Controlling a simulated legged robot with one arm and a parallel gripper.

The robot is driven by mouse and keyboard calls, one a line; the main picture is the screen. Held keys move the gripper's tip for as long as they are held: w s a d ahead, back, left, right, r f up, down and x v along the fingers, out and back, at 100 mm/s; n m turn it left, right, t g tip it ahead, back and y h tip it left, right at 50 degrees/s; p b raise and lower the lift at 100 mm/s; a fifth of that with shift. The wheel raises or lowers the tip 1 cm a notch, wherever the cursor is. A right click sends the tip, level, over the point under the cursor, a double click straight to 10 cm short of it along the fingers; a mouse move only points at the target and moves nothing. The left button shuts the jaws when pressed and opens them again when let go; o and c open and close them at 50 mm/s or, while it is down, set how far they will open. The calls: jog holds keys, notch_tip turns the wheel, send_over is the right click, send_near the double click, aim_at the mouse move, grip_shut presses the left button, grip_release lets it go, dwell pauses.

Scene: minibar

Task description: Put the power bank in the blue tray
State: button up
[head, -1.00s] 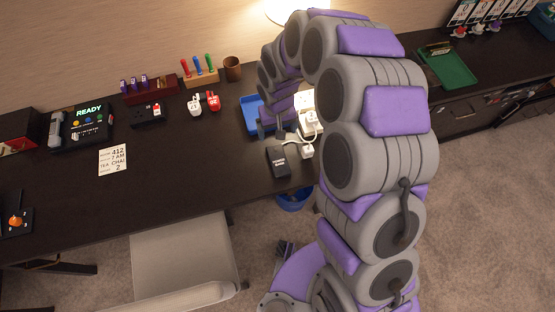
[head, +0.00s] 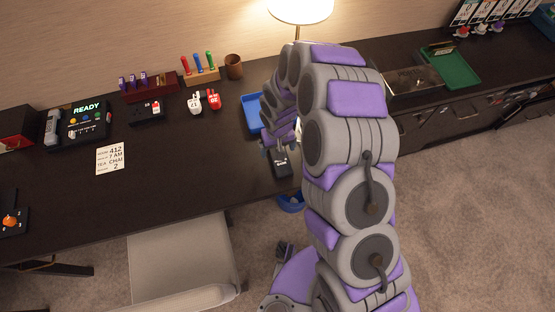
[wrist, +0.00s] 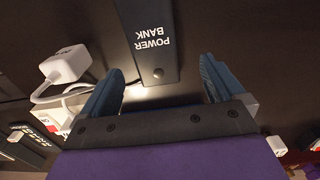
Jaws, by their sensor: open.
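The black power bank (head: 281,166) lies on the dark desk near its front edge. In the wrist view the power bank (wrist: 152,42) shows white lettering, and its near end lies between the fingertips. My gripper (wrist: 160,82) is open above it, one finger on each side, holding nothing. In the head view my gripper (head: 279,146) is just behind the power bank, partly hidden by my arm. The blue tray (head: 252,112) is on the desk behind my gripper; my arm hides its right part.
A white charger with a cable (wrist: 66,66) is left of the fingers in the wrist view. White and red plugs (head: 203,101), a brown cup (head: 234,67) and a printed card (head: 110,159) are on the desk. A green tray (head: 452,66) is at right. A chair (head: 180,262) stands in front.

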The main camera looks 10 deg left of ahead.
jog(key=f, duration=0.2)
jog(key=d+f+b, duration=0.1)
jog(key=f, duration=0.1)
jog(key=shift+w+d+f, duration=0.1)
jog(key=shift+d, duration=0.1)
jog(key=shift+a+f, duration=0.1)
jog(key=shift+f, duration=0.1)
jog(key=shift+a, duration=0.45)
jog(key=shift+a+f, duration=0.1)
jog(key=shift+a, duration=0.05)
jog(key=shift+c, duration=0.6)
jog(key=shift+d, duration=0.6)
jog(key=c, duration=0.8)
jog(key=shift+a, duration=0.4)
jog(key=c, duration=0.6)
jog(key=shift+o, duration=0.2)
jog(key=shift+d+r, duration=0.1)
jog(key=shift+r, duration=0.1)
